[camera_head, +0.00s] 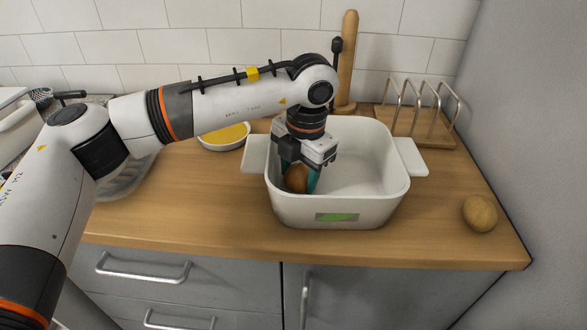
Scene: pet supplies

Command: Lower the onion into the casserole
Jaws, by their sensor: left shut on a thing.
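The casserole (385,196) is a deep white dish with two side handles and a green label on its front. It stands on the wooden counter, right of the middle. My left gripper (299,180) points down inside its left part, below the rim. It is shut on the brown onion (296,178), which sits between the teal fingertips. The front wall hides the onion's lower side, so I cannot tell if it touches the casserole's floor. The right gripper does not show.
A potato-like tan vegetable (480,213) lies on the counter (200,215) at the right. A wooden rack with metal loops (415,123) stands behind the casserole, beside a wooden post (348,62). A white bowl with yellow contents (223,135) stands at the left, partly behind my arm.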

